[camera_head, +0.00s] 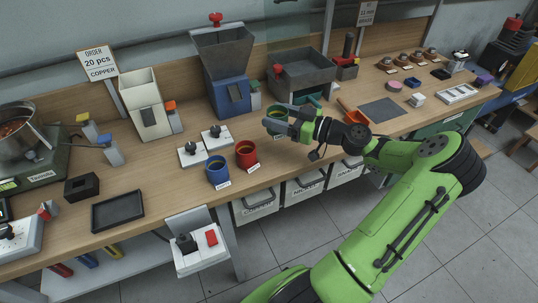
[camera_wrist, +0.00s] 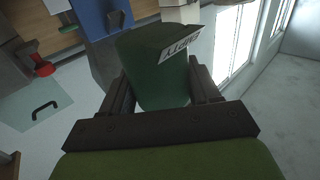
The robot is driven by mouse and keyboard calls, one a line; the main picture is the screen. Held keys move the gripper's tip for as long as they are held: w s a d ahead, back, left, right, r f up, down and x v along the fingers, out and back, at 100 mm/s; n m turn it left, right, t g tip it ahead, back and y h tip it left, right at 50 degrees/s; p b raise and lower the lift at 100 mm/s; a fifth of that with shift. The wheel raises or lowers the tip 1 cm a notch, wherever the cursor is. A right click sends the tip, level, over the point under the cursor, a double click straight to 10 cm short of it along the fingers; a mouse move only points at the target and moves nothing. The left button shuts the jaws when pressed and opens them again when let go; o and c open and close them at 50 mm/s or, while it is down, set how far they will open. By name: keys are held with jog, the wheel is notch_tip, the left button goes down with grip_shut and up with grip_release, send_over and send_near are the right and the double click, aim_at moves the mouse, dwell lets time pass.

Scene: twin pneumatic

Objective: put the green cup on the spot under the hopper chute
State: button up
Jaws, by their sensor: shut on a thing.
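The green cup (camera_wrist: 158,85) is between the two fingers of my gripper in the wrist view, with a white label on its side. My gripper (camera_head: 277,117) is shut on it. In the head view the cup (camera_head: 275,128) is largely covered by the fingers, above the bench right of the red cup. The hopper (camera_head: 222,58) is a grey funnel with a red knob on a blue body, left of and behind my gripper. The spot under its chute cannot be clearly made out.
A blue cup (camera_head: 218,172) and a red cup (camera_head: 246,154) stand near the bench front. Two white plates with black knobs (camera_head: 192,153) (camera_head: 216,136) lie left of them. A grey bin (camera_head: 304,75) stands behind my gripper. A cream hopper (camera_head: 147,104) is further left.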

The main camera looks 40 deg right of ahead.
jog(key=shift+s, duration=0.15)
notch_tip(320, 180, down, 10)
jog(key=b, duration=0.2)
jog(key=shift+r+b, duration=0.2)
jog(key=shift+b, duration=0.2)
jog(key=shift+f, duration=0.2)
jog(key=o, duration=1.1)
jog(key=shift+o, duration=0.2)
jog(key=shift+r+p, duration=0.15)
jog(key=shift+p, duration=0.15)
